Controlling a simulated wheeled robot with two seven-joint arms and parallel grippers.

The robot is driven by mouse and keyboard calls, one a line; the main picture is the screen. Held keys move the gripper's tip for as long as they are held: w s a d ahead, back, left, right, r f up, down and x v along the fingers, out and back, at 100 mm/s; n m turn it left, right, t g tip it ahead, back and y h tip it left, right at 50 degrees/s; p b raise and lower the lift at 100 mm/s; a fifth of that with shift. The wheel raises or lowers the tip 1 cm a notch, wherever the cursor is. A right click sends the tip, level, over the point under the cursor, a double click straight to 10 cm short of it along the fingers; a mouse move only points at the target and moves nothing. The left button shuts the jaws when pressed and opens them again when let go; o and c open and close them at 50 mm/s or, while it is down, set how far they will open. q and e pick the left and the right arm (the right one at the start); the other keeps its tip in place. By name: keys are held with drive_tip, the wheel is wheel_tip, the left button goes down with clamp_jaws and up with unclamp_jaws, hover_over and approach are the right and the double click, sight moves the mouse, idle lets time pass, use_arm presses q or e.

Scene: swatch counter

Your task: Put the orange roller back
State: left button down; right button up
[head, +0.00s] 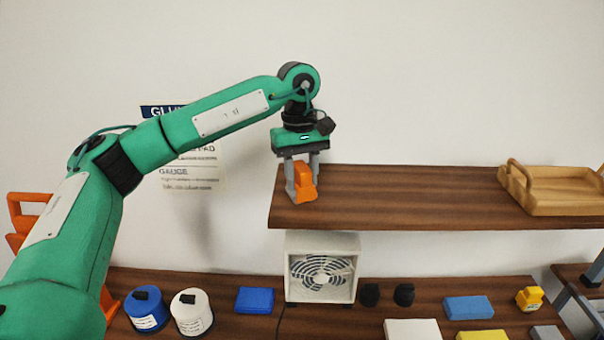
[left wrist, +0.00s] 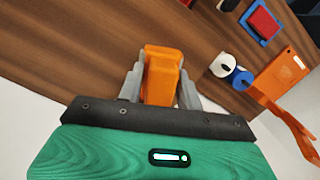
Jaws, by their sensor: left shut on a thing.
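The orange roller (head: 303,186) is between the fingers of my left gripper (head: 302,180), which is shut on it. In the head view they are at the left end of the upper wooden shelf (head: 400,195), near its front corner. I cannot tell whether the roller touches the shelf. In the left wrist view the orange roller (left wrist: 161,75) sits between the two grey fingers of my left gripper (left wrist: 160,85), with wood behind it. My right gripper is not in view.
A wooden tray (head: 560,205) stands on the shelf's right end; the shelf's middle is clear. On the lower counter are a blue tin (head: 146,315), a white tin (head: 191,318), a blue block (head: 255,301), a fan (head: 321,275) and a yellow item (head: 529,299).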

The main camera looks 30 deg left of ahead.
sight(302, 166)
use_arm(q)
drive_tip(key=shift+f, duration=0.3)
drive_tip(key=shift+s+f+b, duration=0.2)
drive_tip(key=shift+f+b, duration=0.15)
drive_tip(key=shift+b, duration=0.15)
drive_tip(key=c, duration=0.9)
unclamp_jaws()
drive_tip(key=shift+f, duration=0.1)
drive_tip(key=shift+w+d, duration=0.1)
drive_tip(key=shift+w, duration=0.2)
drive_tip(key=shift+s+r, duration=0.15)
drive_tip(key=shift+r, duration=0.05)
drive_tip(key=shift+r+p, duration=0.35)
drive_tip(key=shift+p, duration=0.05)
drive_tip(key=shift+r+p, duration=0.4)
drive_tip(key=r+b, duration=0.1)
drive_tip(key=r, duration=0.2)
drive_tip(key=r+b, duration=0.1)
drive_tip(key=r, duration=0.1)
drive_tip(key=shift+w+a+r+b, duration=0.1)
drive_tip(key=shift+w+a+b, duration=0.15)
drive_tip(key=shift+w+b, duration=0.1)
drive_tip(key=r, duration=0.5)
drive_tip(key=shift+w+a+r+p, duration=0.15)
drive_tip(key=shift+a+r+p, duration=0.1)
drive_tip(key=shift+a+p, duration=0.1)
drive_tip(key=shift+r, duration=0.45)
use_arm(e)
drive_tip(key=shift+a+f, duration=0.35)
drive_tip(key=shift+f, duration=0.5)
